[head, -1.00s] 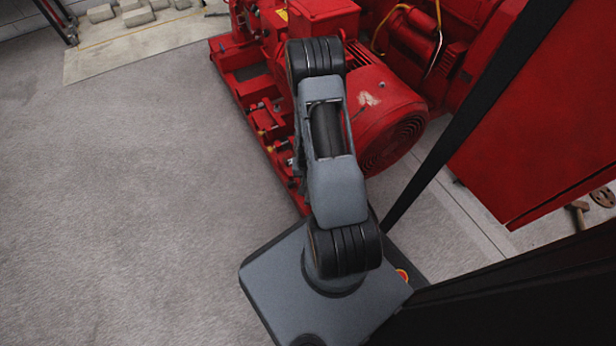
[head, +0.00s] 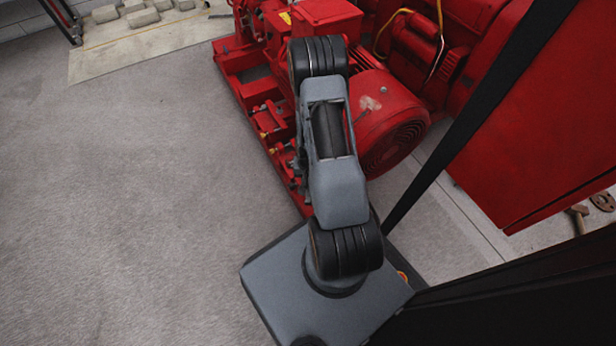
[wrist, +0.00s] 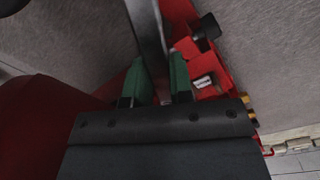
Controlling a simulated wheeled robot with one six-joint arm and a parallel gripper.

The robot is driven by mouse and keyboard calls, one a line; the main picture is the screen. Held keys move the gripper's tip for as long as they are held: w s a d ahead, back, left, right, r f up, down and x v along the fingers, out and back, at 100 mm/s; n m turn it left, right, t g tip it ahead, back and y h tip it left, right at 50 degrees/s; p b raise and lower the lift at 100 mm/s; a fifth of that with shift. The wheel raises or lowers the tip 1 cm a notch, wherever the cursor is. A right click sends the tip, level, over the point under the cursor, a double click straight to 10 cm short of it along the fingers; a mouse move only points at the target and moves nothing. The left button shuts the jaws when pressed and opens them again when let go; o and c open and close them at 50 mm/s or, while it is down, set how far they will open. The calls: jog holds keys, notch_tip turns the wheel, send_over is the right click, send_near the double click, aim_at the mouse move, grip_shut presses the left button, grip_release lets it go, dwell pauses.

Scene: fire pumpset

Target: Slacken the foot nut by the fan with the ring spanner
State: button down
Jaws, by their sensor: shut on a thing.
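My gripper (wrist: 160,84) shows in the wrist view with green finger pads. It is shut on a grey metal bar, the ring spanner (wrist: 150,28), which runs up out of the picture; its far end is out of view. To the right of the pads lies the red base frame (wrist: 216,68) with a small pale metal piece (wrist: 203,82), perhaps a nut or bolt end; I cannot tell if it is the foot nut. In the head view the red motor's fan cowl (head: 398,148) is right of my arm, which hides the gripper and spanner.
The red pumpset base rail (head: 268,135) carries several fittings. A large red cabinet (head: 545,120) is at the right, with a mallet-like tool (head: 579,217) on the floor. The grey floor at left is clear.

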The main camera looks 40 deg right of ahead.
jog(key=shift+r+p, duration=1.15)
jog(key=shift+r, duration=0.5)
